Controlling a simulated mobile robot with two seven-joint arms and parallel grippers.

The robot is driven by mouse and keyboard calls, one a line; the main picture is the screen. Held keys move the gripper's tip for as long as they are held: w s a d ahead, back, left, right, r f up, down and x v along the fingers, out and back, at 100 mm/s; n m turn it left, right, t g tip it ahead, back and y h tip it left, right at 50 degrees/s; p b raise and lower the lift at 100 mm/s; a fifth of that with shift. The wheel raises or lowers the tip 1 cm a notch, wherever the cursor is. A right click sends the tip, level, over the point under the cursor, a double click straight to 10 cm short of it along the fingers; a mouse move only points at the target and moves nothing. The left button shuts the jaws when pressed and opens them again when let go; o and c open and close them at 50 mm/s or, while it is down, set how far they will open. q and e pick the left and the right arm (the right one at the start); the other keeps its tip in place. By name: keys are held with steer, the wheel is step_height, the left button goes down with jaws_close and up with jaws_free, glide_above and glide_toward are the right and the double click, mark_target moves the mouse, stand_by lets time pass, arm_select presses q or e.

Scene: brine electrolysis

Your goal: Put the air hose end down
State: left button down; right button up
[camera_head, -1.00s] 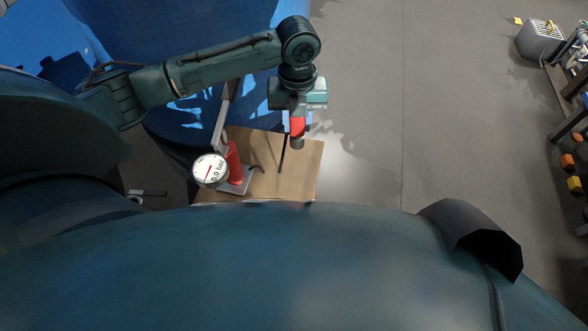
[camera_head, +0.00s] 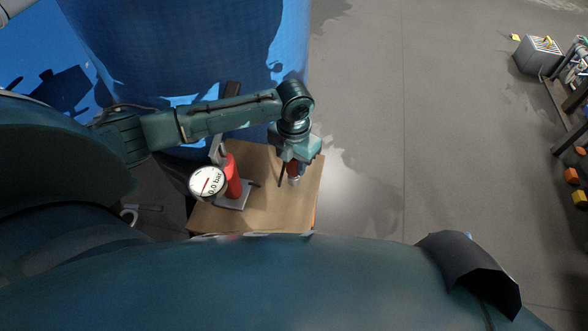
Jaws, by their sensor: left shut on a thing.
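My left gripper (camera_head: 294,165) reaches in from the left and points down over the right part of a small wooden board (camera_head: 262,210). It is shut on the air hose end (camera_head: 293,181), a short piece with a red upper part and a grey tip. The tip is low over the board; I cannot tell whether it touches. A red hand pump (camera_head: 233,178) with a white round gauge reading 0.0 bar (camera_head: 208,181) stands on the board to the left of the gripper. My right gripper is not in view.
A large blue drum or tank (camera_head: 190,50) stands behind the board. A grey box (camera_head: 538,54) is on the floor at the far right, near a dark rack with orange and yellow pieces (camera_head: 572,176). The grey floor between is clear.

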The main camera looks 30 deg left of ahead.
arm_select(q)
steer(key=shift+f, duration=1)
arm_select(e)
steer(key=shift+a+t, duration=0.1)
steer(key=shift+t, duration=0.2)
arm_select(q)
steer(key=shift+f, duration=0.1)
steer(key=c, duration=1.1)
jaws_free()
